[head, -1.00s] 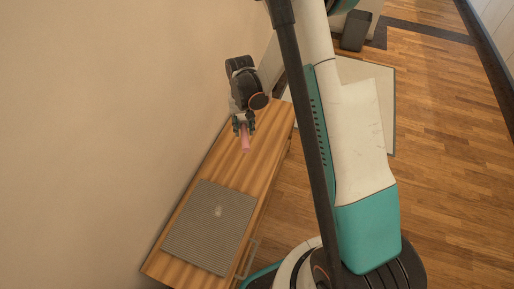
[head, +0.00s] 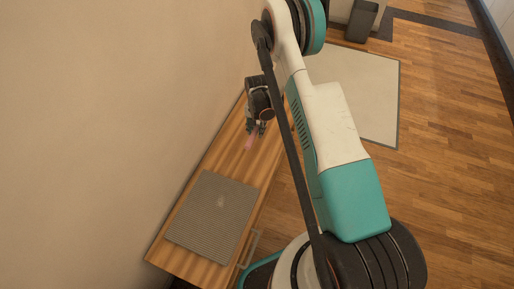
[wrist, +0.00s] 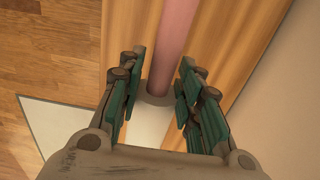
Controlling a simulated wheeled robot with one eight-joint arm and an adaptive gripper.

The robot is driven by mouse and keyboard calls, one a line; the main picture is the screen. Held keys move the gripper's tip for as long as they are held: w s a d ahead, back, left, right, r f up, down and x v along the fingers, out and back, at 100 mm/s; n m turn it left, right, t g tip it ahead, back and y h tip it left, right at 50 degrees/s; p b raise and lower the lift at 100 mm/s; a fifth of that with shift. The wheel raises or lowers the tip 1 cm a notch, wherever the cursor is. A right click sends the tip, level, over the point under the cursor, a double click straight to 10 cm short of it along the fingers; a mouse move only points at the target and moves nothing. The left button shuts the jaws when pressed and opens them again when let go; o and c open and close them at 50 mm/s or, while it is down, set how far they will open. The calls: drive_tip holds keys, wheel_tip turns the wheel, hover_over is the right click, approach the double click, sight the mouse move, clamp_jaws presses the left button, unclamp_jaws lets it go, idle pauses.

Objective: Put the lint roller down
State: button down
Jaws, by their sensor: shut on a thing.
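The lint roller shows as a pink cylinder in the wrist view (wrist: 174,45), with a pale disc and a white part at its near end between the fingers. In the head view its pink end (head: 249,142) points down and to the left from my gripper (head: 256,130). My gripper, also in the wrist view (wrist: 160,95), is shut on the lint roller near its pale end. It is over the far part of the wooden bench top (head: 232,160). I cannot tell whether the roller touches the wood.
A grey ribbed mat (head: 212,215) lies flat on the near part of the bench. Bare wood lies between it and the gripper. A wall (head: 100,120) runs along the left. A pale rug (head: 355,95) and a dark bin (head: 361,20) are on the floor beyond.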

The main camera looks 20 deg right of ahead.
sight(256, 151)
wheel_tip(256, 151, down, 14)
drive_tip(key=b, duration=0.4)
drive_tip(key=shift+r, duration=0.25)
drive_tip(key=shift+f, duration=0.1)
drive_tip(key=c, duration=1.1)
unclamp_jaws()
